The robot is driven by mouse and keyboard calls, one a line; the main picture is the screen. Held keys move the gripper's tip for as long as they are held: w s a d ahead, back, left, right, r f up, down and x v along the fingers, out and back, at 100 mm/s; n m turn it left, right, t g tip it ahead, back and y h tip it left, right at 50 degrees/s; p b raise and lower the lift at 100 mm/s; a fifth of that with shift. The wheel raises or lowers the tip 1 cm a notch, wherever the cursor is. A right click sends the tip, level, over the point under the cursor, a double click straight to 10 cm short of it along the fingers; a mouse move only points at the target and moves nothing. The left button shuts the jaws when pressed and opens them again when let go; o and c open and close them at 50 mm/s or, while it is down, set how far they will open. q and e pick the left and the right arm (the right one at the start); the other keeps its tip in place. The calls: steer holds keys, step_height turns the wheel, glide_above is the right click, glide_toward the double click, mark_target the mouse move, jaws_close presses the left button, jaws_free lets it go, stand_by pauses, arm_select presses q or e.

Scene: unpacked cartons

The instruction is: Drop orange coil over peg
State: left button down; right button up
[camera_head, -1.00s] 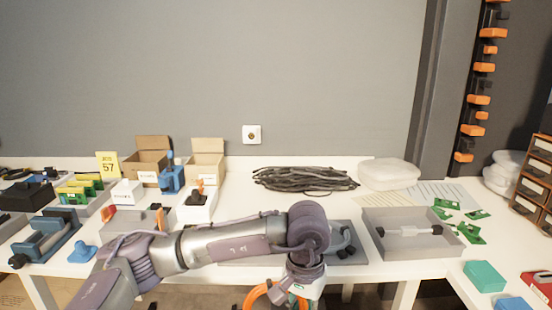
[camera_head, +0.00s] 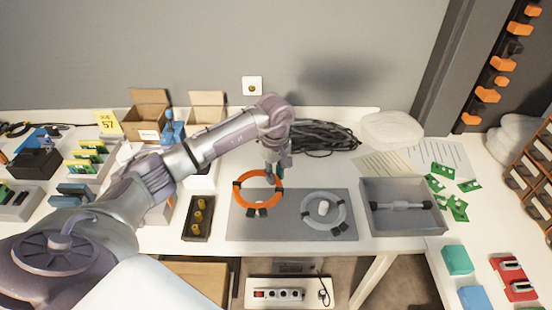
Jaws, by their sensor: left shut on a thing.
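The orange coil (camera_head: 238,198), a ring with dark ties, is in the head view above the left half of a grey board (camera_head: 290,229). My left gripper (camera_head: 275,173) is shut on the coil at its upper right side. A pale grey coil (camera_head: 304,218) lies on the right half of the board, around a short white peg (camera_head: 323,208). I see no peg through the orange coil's opening. How high the coil hangs over the board is hard to tell. My right gripper is out of view.
A grey tray (camera_head: 372,223) with a rod stands right of the board. A dark box (camera_head: 195,231) with yellow pieces is at its left. Black cables (camera_head: 325,135) lie behind. Green circuit boards (camera_head: 457,208) lie at the right. Open cartons (camera_head: 147,125) stand at the back left.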

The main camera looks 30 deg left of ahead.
arm_select(q)
steer(key=shift+s+d+f+b, duration=0.1)
steer(key=shift+f+b, duration=0.2)
steer(key=shift+f, duration=0.1)
steer(key=shift+f+b, duration=1.1)
steer(key=shift+f, duration=0.85)
steer(key=shift+r, duration=0.2)
steer(key=shift+f, duration=0.1)
steer(key=shift+f+b, duration=2.2)
steer(key=shift+f, duration=0.45)
steer(key=c, duration=0.9)
jaws_free()
